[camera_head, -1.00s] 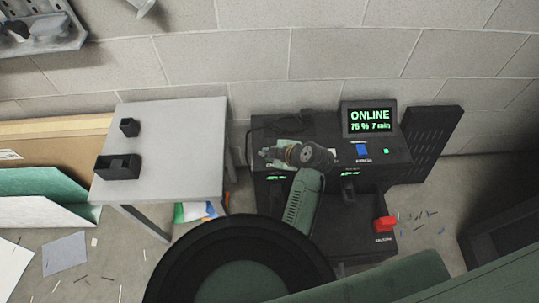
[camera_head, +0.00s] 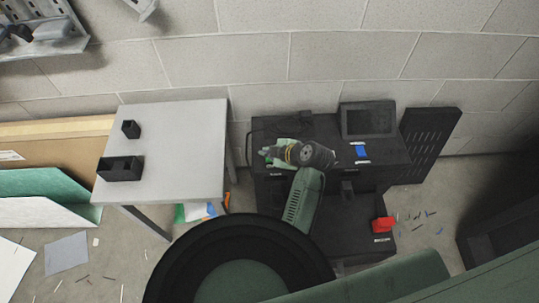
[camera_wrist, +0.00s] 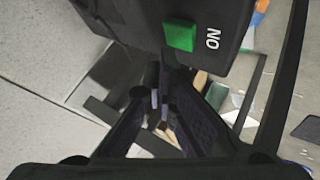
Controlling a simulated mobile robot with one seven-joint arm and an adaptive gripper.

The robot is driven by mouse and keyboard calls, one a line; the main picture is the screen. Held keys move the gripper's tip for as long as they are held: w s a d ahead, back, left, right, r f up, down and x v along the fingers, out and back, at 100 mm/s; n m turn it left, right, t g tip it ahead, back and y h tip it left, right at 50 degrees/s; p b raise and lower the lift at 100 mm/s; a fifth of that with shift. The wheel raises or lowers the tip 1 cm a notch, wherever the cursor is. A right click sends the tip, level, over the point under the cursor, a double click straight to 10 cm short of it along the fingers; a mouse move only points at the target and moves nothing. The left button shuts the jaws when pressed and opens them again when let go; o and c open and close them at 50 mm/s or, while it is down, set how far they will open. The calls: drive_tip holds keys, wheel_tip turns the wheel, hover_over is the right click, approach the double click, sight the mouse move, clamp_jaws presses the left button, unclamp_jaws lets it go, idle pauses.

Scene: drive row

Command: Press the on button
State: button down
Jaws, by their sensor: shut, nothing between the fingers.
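The on button is a green square (camera_wrist: 180,36) with a white "ON" label beside it on a black machine face, seen in the wrist view. My gripper (camera_wrist: 162,98) is shut and empty, its fingertips a little below the button in that picture; I cannot tell whether they touch the machine. In the head view my gripper (camera_head: 270,153) is over the left part of the black machine (camera_head: 384,169), and the on button cannot be made out there. The machine's screen (camera_head: 368,121) is dark.
A blue switch (camera_head: 361,151) is on the machine's top and a red part (camera_head: 382,224) on its lower front. A grey table (camera_head: 180,150) with two black holders stands to the left. A block wall (camera_head: 340,55) is behind. Scraps lie on the floor.

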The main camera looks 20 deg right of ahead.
wheel_tip(320, 180, up, 5)
drive_tip(key=p, duration=0.4)
drive_tip(key=shift+r, duration=0.1)
idle(0.9)
